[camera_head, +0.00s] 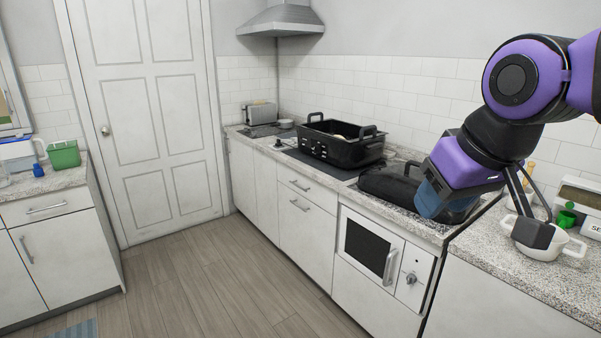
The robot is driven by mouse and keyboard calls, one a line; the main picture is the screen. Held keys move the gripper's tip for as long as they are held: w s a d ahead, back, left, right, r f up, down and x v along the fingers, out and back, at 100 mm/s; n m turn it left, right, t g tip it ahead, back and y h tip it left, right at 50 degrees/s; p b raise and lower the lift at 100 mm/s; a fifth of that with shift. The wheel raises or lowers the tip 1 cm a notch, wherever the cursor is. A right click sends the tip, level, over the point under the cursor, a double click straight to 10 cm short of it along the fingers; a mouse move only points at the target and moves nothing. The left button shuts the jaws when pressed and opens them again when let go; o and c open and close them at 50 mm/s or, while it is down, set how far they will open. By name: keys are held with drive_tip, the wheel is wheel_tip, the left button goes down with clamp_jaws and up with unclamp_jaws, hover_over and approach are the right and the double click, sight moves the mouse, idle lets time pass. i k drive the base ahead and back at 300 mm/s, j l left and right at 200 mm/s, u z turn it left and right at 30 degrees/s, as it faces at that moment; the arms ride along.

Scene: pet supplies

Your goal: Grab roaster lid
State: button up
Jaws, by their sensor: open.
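My wrist covers the lid's right end, so I cannot tell the exact gap there. The black roaster (340,151), an open rectangular pan with raised end handles, stands left of the lid on the counter. Something pale shows inside it.
A white two-handled bowl (545,251) sits on the right counter (570,278), close under my gripper. A box (580,195) and a green item (566,218) stand behind it. A toaster (260,113) is at the far corner. The floor (195,285) is clear.

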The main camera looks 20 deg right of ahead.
sight(396, 182)
drive_tip(key=i+u, duration=0.15)
drive_tip(key=i, duration=1.25)
drive_tip(key=i+z, duration=0.25)
drive_tip(key=z, duration=0.15)
drive_tip(key=i+z, duration=0.2)
drive_tip(key=z, duration=0.2)
drive_tip(key=i+j+z, duration=0.15)
drive_tip(key=z, duration=0.2)
drive_tip(key=i+z, duration=0.3)
drive_tip(key=z, duration=0.2)
drive_tip(key=i+j+z, duration=0.15)
drive_tip(key=i+z, duration=0.15)
drive_tip(key=z, duration=0.2)
